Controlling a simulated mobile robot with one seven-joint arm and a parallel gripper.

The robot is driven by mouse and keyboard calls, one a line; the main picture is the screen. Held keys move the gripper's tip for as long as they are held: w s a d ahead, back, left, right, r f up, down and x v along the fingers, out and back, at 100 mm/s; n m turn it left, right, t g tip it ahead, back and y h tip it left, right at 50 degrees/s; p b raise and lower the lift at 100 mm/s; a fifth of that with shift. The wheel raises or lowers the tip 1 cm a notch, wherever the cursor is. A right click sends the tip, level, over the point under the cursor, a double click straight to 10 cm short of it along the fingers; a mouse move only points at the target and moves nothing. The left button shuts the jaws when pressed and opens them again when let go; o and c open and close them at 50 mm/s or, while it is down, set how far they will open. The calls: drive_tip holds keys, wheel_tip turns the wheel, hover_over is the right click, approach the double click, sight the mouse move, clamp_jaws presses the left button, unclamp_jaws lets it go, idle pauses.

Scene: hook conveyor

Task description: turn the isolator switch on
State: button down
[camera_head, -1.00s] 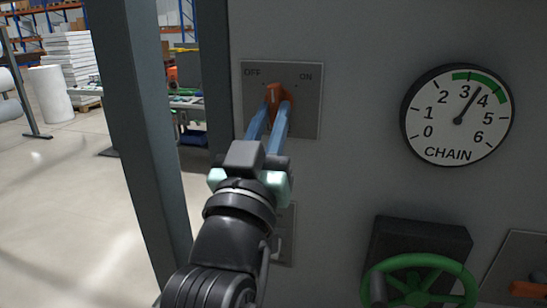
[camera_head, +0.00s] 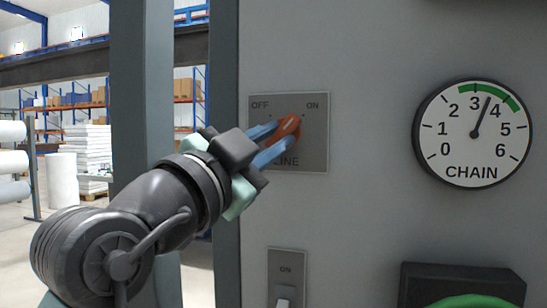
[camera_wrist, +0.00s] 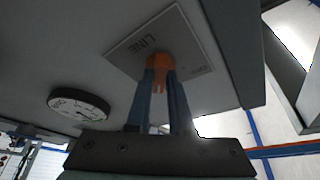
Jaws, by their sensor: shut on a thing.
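The isolator switch is an orange handle (camera_head: 291,125) on a grey plate (camera_head: 316,152) marked OFF at left, ON at right and LINE below. The handle slants up to the right and its tip points toward ON. My gripper (camera_head: 275,141) reaches in from the lower left, rolled over, with its blue fingers shut on the handle. In the wrist view the orange handle (camera_wrist: 164,48) sits between the fingertips (camera_wrist: 160,75), in front of the plate (camera_wrist: 125,50). The fingers hide part of the handle and of the LINE label.
A CHAIN gauge (camera_head: 473,134) to the right reads between 3 and 4, in its green band. Below are a smaller ON switch (camera_head: 286,283) and a green wheel (camera_head: 470,301). A grey post (camera_head: 225,60) stands close left of the plate.

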drive_tip(key=shift+m+g+h, duration=0.3)
drive_tip(key=shift+m+g, duration=0.1)
drive_tip(key=shift+m, duration=0.3)
drive_tip(key=c, duration=0.8)
unclamp_jaws()
drive_tip(key=b+v, duration=0.3)
drive_tip(key=v, duration=1)
